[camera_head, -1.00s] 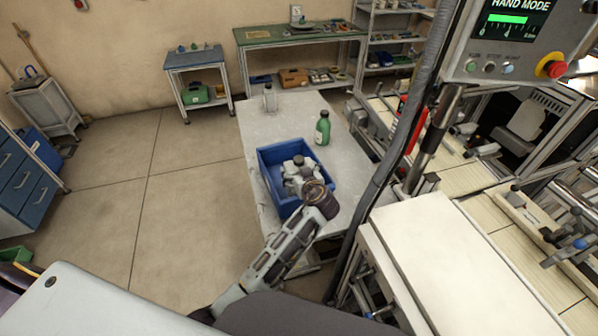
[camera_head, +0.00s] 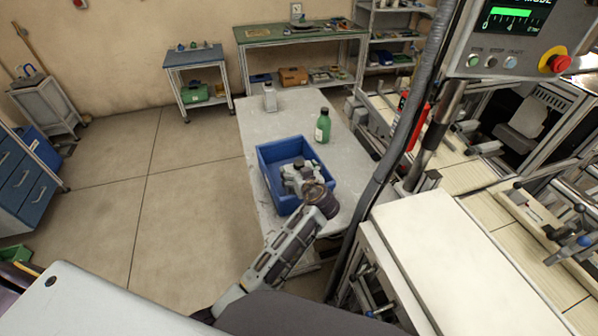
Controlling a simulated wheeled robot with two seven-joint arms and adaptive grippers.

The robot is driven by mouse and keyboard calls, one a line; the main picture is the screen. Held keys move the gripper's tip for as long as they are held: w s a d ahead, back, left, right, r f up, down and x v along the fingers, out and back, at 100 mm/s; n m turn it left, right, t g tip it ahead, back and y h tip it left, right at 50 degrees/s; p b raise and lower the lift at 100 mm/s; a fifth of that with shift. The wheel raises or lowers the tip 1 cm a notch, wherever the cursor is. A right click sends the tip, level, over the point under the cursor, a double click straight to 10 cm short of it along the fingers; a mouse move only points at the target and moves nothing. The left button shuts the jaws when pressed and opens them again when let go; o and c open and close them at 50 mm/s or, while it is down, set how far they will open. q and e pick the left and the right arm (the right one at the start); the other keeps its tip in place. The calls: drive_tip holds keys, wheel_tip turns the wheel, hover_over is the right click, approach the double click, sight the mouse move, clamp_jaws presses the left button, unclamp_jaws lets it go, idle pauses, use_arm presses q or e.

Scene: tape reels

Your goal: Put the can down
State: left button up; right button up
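My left gripper (camera_head: 291,172) reaches from the bottom of the view over the blue crate (camera_head: 261,178), with its fingers low inside or just above the crate. The gripper body hides most of the fingers, so I cannot tell whether they are open or hold anything. I make out no can in the gripper. A pale grey capped container (camera_head: 270,98), perhaps a can, stands upright at the far left of the grey table (camera_head: 288,120), apart from the gripper. My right gripper is not in view.
A green bottle (camera_head: 323,128) with a dark cap stands upright just behind the crate. The table is clear between bottle and grey container. A dark vertical pole (camera_head: 395,150) and a white-topped bench (camera_head: 440,260) stand to the right.

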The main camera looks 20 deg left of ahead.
use_arm(q)
drive_tip(key=shift+o, duration=0.4)
drive_tip(key=shift+r, duration=0.25)
drive_tip(key=shift+r+p, duration=0.55)
drive_tip(key=shift+p, duration=0.2)
drive_tip(key=p+v, duration=0.2)
drive_tip(key=v, duration=1)
drive_tip(key=shift+f+p, duration=0.2)
drive_tip(key=shift+p, duration=0.1)
